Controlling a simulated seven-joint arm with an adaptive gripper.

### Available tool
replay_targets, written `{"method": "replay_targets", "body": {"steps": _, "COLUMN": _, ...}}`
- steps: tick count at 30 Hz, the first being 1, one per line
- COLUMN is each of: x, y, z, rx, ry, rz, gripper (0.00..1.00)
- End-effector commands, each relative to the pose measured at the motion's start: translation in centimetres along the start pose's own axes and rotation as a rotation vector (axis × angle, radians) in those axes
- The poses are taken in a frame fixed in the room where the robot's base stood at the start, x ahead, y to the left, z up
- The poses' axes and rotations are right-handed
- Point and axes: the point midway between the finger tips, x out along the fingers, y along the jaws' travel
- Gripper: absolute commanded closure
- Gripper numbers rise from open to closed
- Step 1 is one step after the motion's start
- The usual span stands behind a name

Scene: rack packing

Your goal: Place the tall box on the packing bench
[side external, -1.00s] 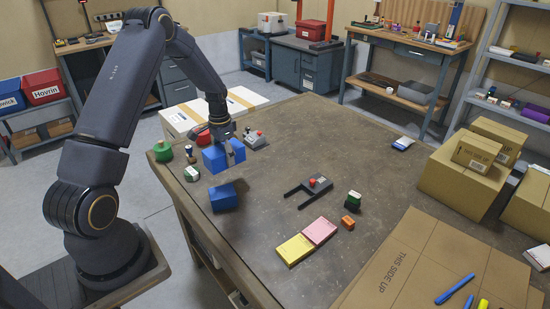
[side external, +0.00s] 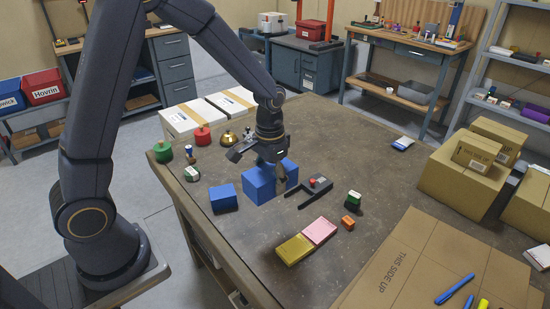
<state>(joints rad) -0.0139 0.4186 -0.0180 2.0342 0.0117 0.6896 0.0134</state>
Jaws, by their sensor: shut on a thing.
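My gripper (side external: 262,160) is over the left-middle part of the brown packing bench (side external: 330,130). It is shut on a blue box (side external: 260,184). A dark finger crosses the front of this box, and some blue shows to the right of it. I cannot tell whether the box touches the bench top or hangs just above it. A second, lower blue box (side external: 223,198) sits on the bench to the left, apart from the gripper. Neither box is marked, so I cannot tell from a label which is the tall box.
A dark forked holder with a red knob (side external: 313,183) lies just right of the held box. Pink (side external: 319,230) and yellow (side external: 294,249) boxes, a green item (side external: 353,200) and an orange block (side external: 348,222) are nearby. Cartons (side external: 462,180) stand right. The bench's back middle is clear.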

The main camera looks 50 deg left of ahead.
Motion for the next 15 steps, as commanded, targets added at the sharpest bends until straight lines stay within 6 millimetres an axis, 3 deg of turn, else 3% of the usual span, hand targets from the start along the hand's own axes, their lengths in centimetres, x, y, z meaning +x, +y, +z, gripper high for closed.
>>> {"method": "replay_targets", "body": {"steps": 10, "x": -0.1, "y": 0.0, "z": -0.2, "rx": 0.026, "ry": 0.002, "rz": 0.0, "gripper": 0.88}}
{"method": "replay_targets", "body": {"steps": 15, "x": -0.4, "y": -0.9, "z": -2.5, "rx": 0.162, "ry": 0.003, "rz": -0.001, "gripper": 0.88}}
